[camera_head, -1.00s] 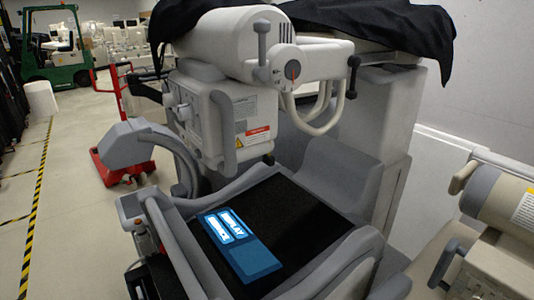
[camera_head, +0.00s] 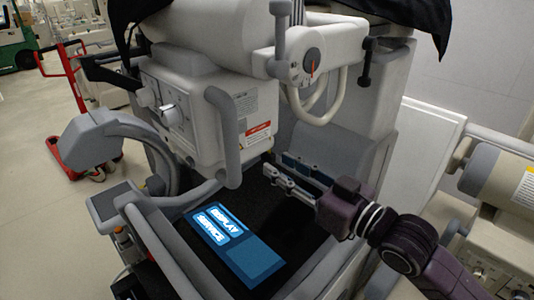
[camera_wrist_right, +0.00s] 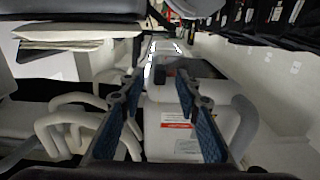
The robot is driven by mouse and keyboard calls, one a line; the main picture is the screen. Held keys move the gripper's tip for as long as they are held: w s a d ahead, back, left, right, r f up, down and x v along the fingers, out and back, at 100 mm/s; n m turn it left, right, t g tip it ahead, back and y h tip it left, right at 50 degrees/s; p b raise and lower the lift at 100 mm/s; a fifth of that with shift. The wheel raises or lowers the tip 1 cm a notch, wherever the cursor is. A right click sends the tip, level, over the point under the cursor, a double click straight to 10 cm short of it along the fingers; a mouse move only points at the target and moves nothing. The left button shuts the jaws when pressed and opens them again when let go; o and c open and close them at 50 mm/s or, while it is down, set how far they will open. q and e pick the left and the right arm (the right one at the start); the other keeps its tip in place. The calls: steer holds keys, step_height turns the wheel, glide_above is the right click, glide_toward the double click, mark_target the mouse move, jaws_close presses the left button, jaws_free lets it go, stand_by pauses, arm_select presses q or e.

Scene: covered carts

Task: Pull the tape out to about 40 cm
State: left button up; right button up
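No tape strip can be made out in either view. My right gripper (camera_head: 276,164) comes in from the right, just right of this head and above the black top. Its two blue-padded fingers (camera_wrist_right: 160,85) are apart, with nothing held between them. My left gripper is not in view.
A blue panel (camera_head: 240,248) marked DISPLAY and SERVICE lies on the black top. A grey curved arm (camera_head: 92,140) stands at left. White bent tube handles (camera_head: 325,110) hang above my gripper. Another beige machine (camera_head: 490,210) is at right. A red pallet jack (camera_head: 85,148) stands behind left.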

mark_target(274, 163)
steer(key=p+x, duration=0.1)
steer(key=x, duration=0.3)
steer(key=shift+a, duration=0.1)
steer(key=shift+w+a, duration=0.2)
steer(key=shift+w, duration=0.05)
steer(key=shift+f, duration=0.1)
jaws_close()
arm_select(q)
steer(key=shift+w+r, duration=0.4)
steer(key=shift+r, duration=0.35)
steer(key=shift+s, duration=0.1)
